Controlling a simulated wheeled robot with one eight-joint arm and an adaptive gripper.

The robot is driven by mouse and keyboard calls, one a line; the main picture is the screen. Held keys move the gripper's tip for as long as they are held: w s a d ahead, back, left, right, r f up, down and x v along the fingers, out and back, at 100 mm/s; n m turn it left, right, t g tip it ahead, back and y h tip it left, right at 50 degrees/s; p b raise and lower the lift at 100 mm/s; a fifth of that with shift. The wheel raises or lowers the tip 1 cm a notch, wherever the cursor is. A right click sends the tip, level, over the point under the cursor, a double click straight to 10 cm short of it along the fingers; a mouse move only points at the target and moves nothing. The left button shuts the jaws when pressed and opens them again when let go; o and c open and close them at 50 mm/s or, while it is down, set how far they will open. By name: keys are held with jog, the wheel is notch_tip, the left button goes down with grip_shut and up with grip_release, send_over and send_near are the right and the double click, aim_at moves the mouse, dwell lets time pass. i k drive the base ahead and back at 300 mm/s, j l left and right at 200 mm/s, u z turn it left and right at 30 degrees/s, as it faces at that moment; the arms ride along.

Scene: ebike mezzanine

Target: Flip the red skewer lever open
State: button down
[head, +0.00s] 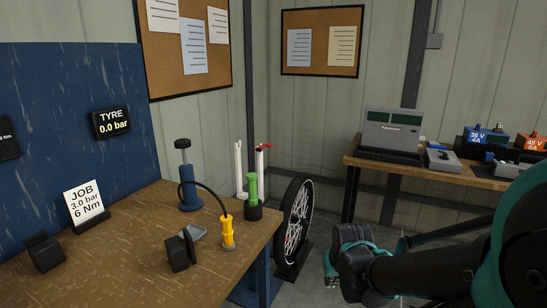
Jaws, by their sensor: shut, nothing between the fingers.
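The small red skewer lever (265,146) shows at the top of the right leg of a white fork (238,168). It sticks out to the right; its exact angle is too small to tell. The fork stands behind the bench's far right corner, and its lower part is hidden by the bench and tools. My gripper (330,270) is low in the middle right of the view, pointing down. It is shut and empty, to the right of and lower in the picture than the lever, well apart from it.
The wooden bench (120,270) holds a blue pump (189,190), a yellow tool (227,232), a green-topped tool (252,188) and a black block (180,250). A spoked wheel (296,222) stands upright between bench and gripper. A second bench (440,174) stands at right.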

aim_at(261, 148)
jog(key=i+j+z, duration=0.15)
jog(key=i+z, duration=0.15)
jog(key=i, duration=0.25)
jog(key=i+j+z, duration=0.35)
jog(key=i, duration=0.15)
jog(key=i+l, duration=0.05)
jog(key=l, duration=0.05)
